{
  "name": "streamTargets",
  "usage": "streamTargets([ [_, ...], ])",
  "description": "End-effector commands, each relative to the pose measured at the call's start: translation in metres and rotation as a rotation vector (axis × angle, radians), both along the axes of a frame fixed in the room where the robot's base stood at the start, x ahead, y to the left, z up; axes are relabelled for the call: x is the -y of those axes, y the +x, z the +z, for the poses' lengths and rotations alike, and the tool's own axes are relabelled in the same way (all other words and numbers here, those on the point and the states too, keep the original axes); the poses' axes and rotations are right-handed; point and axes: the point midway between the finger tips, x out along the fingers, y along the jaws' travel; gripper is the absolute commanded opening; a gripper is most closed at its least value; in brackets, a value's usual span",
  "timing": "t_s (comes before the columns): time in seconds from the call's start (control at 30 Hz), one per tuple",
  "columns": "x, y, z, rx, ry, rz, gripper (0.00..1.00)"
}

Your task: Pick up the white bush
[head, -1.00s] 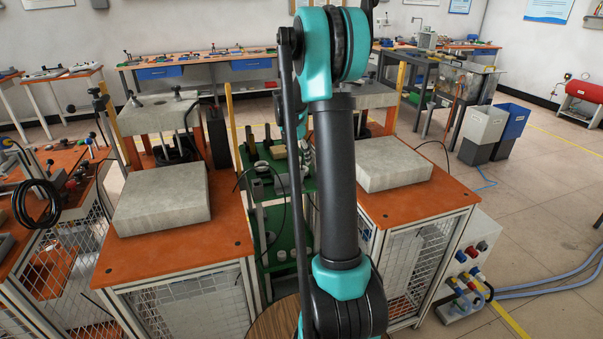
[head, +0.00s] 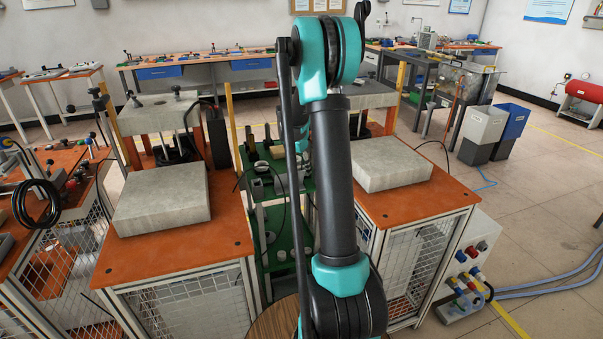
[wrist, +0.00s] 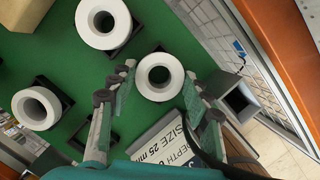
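In the wrist view, a white ring-shaped bush (wrist: 143,82) with a round hole stands on a green shelf (wrist: 65,50), with a dark piece behind it. Two more white rings stand on the shelf, a larger one at the top (wrist: 83,18) and one at the left (wrist: 20,104), each with a dark holder. In the head view my arm hides the gripper.
A light label or box with "SIZE" and "DEPTH 25 mm" (wrist: 150,145) lies close below the bush. A square dark tube (wrist: 240,98) is right of my fingers. In the head view the green rack (head: 268,212) stands between two orange-topped benches (head: 190,243) carrying grey slabs.

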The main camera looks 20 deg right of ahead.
Motion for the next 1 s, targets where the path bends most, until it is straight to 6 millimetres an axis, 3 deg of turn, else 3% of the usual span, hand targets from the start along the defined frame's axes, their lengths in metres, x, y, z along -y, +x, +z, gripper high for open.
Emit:
streamTargets([
  [0.1,0.000,0.000,0.000,0.000,0.000,0.000,0.14],
  [0.47,0.000,0.000,0.009,0.000,0.000,0.000,0.14],
  [1.0,0.000,0.000,0.092,0.000,0.000,0.000,0.14],
])
